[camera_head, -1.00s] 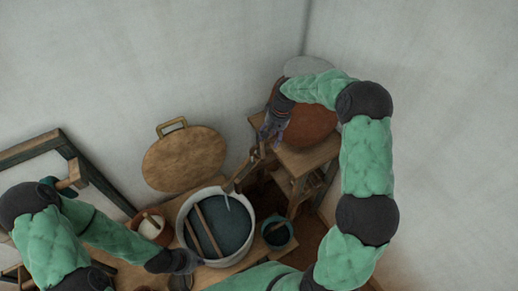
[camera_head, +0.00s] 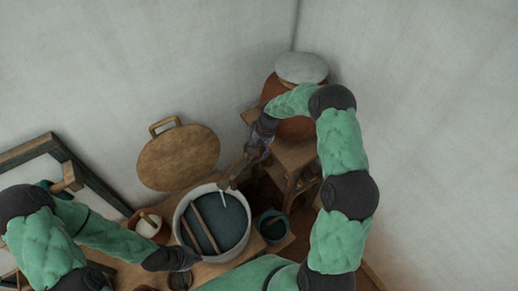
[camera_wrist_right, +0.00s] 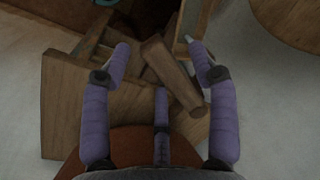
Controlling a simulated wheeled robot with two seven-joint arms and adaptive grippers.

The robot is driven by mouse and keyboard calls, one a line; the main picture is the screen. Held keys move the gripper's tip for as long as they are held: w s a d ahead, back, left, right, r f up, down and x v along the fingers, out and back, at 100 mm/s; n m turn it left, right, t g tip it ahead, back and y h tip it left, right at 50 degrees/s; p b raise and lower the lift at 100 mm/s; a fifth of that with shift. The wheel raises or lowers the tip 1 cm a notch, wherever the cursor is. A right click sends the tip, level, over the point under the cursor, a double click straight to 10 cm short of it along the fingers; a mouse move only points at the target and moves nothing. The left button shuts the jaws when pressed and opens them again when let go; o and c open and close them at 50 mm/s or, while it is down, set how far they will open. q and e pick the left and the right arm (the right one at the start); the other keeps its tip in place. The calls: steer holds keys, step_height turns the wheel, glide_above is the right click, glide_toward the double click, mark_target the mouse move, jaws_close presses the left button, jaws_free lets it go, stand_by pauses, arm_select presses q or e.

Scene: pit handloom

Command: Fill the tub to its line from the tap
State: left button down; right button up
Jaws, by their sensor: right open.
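The pale round tub (camera_head: 177,222) holds dark blue-green liquid, with two sticks across it. Its fill line cannot be made out. The wooden tap (camera_head: 234,174) reaches from the terracotta pot (camera_head: 272,88) over the tub's back rim. A short pale streak (camera_head: 223,199), like a thin stream, shows below its end. My right gripper (camera_head: 257,152) is at the tap. In the right wrist view its fingers (camera_wrist_right: 160,70) are open on either side of a wooden peg-like piece (camera_wrist_right: 172,75). My left gripper (camera_head: 187,259) is by the tub's front rim; its fingers are unclear.
A small teal bowl (camera_head: 272,226) stands right of the tub, and a brown bowl with white contents (camera_head: 148,224) stands left. A round wooden lid (camera_head: 178,160) leans on the wall. The pot's wooden stand (camera_head: 290,158) is under my right arm. A dark frame leans left.

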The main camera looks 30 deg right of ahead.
jaws_close()
steer(key=d+n+b, duration=0.2)
steer(key=d+n+g+b, duration=0.1)
steer(key=n+b, duration=0.1)
steer(key=n, duration=0.1)
steer(key=shift+d+n, duration=0.3)
steer(key=shift+d, duration=0.05)
steer(key=shift+w, duration=0.1)
stand_by(0.3)
jaws_free()
